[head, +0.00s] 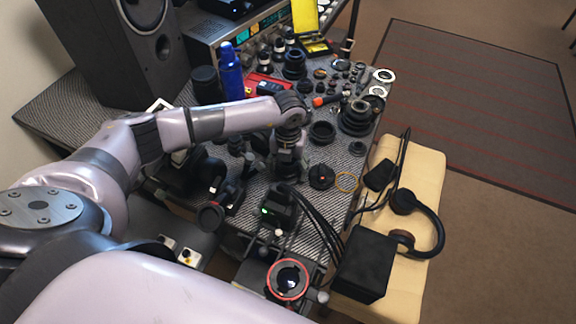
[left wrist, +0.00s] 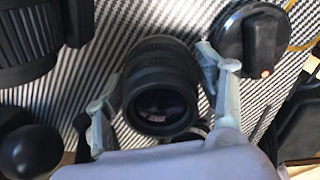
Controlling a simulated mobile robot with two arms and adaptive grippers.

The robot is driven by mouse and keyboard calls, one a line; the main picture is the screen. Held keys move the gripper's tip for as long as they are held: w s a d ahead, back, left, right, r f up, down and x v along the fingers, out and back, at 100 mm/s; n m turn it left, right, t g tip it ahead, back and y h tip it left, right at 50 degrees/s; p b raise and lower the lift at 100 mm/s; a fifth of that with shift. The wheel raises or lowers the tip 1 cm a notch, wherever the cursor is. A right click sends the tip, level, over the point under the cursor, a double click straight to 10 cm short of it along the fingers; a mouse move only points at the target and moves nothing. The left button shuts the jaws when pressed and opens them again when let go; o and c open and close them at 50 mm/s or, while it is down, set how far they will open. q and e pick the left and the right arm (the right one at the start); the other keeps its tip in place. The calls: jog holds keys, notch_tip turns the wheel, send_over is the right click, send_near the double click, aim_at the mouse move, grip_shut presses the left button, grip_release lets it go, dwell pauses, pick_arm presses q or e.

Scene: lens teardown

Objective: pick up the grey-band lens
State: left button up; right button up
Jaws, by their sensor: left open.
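A dark lens (left wrist: 158,92) stands on the striped mat in the left wrist view, its round front glass facing the camera. My left gripper (left wrist: 163,70) is open, with one pale finger on each side of this lens. The right finger is close to the barrel; whether it touches is unclear. In the head view my left gripper (head: 287,166) points down over the table, and my wrist and fingers hide most of the lens. My right gripper is out of view.
A black round cap (head: 321,177) and a thin brass ring (head: 346,182) lie to the right. Several lens parts (head: 357,116) stand behind. A blue bottle (head: 230,72) is at the back left. A black box with cables (head: 278,208) stands in front.

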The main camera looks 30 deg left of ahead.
pick_arm(q)
jog(key=shift+c, duration=0.5)
jog(key=c, duration=0.9)
jog(key=shift+c, duration=0.4)
jog(key=shift+r, duration=0.15)
